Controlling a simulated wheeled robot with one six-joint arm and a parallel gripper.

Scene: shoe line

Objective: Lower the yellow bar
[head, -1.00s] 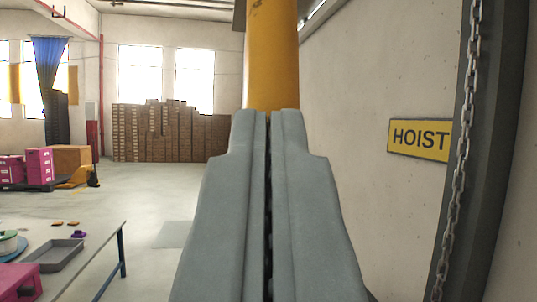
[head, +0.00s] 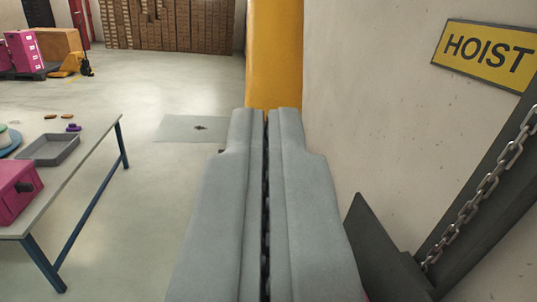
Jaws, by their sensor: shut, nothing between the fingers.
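The yellow bar (head: 274,52) is a wide upright yellow piece in the upper middle of the head view, beside the pale wall. It runs out of the top of the picture, and its lower part is hidden behind my gripper. My gripper (head: 266,112) is shut and empty, with its grey fingers pointing up the picture. The fingertips overlap the bar in the picture. I cannot tell whether they touch it.
A yellow HOIST sign (head: 487,55) hangs on the right wall, above a metal chain (head: 490,182) and a dark sloping beam. A table (head: 88,160) with a grey tray (head: 50,149) and a pink box (head: 12,190) stands left. Open floor lies between the table and my gripper.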

